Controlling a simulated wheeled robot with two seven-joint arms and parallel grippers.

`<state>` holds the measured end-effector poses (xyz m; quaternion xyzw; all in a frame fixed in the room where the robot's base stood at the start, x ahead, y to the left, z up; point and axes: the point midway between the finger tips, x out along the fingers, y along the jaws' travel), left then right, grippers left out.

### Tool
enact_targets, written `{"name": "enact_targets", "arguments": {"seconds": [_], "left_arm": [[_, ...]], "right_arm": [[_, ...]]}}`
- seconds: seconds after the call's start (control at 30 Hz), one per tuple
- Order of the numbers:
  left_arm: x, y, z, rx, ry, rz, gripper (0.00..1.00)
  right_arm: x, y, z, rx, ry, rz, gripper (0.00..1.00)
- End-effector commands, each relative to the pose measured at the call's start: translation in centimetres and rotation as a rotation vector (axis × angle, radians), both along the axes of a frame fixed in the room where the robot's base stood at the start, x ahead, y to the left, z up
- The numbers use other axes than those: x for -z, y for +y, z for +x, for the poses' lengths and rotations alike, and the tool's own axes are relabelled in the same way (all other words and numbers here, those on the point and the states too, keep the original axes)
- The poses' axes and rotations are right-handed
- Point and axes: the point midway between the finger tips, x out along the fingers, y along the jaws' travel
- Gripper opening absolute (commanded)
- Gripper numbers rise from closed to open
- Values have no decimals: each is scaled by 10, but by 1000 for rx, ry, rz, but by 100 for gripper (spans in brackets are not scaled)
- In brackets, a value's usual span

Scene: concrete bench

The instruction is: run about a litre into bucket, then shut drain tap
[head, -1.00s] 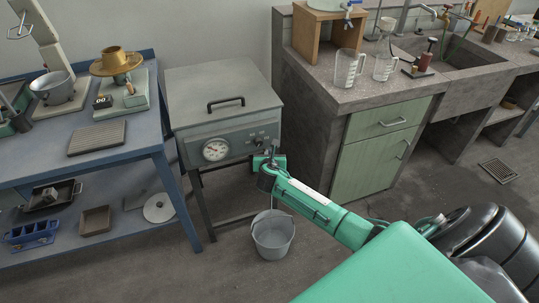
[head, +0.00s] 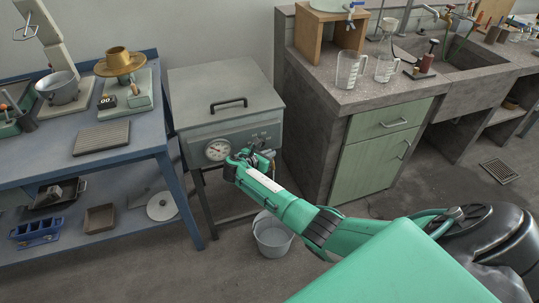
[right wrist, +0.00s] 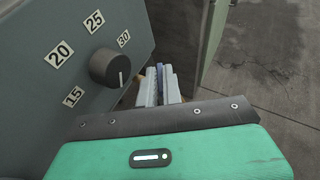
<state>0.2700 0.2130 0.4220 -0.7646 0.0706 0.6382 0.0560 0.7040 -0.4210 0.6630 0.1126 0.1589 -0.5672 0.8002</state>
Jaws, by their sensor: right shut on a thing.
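The grey water bath (head: 205,110) stands on a dark frame, with a dial and controls on its front. The bucket (head: 272,238) is pale grey and stands upright on the floor below the bath's right side; its water level cannot be made out. My right gripper (head: 258,158) is at the lower right of the bath's front. In the right wrist view its fingers (right wrist: 158,85) are shut around a blue piece, seemingly the drain tap's handle (right wrist: 167,72). A little brass colour shows beside them; the rest of the tap is hidden. My left gripper is not in view.
A numbered knob (right wrist: 110,67) is close to my right gripper. A stone bench (head: 345,98) with green cupboard and glass jugs stands to the right. A blue table (head: 60,150) with scales stands to the left. Floor around the bucket is clear.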

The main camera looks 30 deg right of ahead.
Motion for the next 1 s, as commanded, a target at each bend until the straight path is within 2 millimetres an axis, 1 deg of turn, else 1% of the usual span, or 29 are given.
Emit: {"name": "enact_targets", "arguments": {"seconds": [0.2,0.4,0.57,0.87,0.9,0.97,1.0], "left_arm": [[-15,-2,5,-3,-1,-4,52],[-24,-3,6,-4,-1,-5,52],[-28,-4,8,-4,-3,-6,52],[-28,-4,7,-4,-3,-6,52],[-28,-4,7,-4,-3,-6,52],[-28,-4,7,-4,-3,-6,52],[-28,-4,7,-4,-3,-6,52]], "right_arm": [[2,1,2,111,1,2,0],[1,1,3,162,2,1,0],[1,1,3,175,0,1,0],[1,1,3,176,1,2,0],[1,1,3,175,1,2,9],[1,1,3,175,1,2,21],[1,1,3,175,1,2,29]]}}
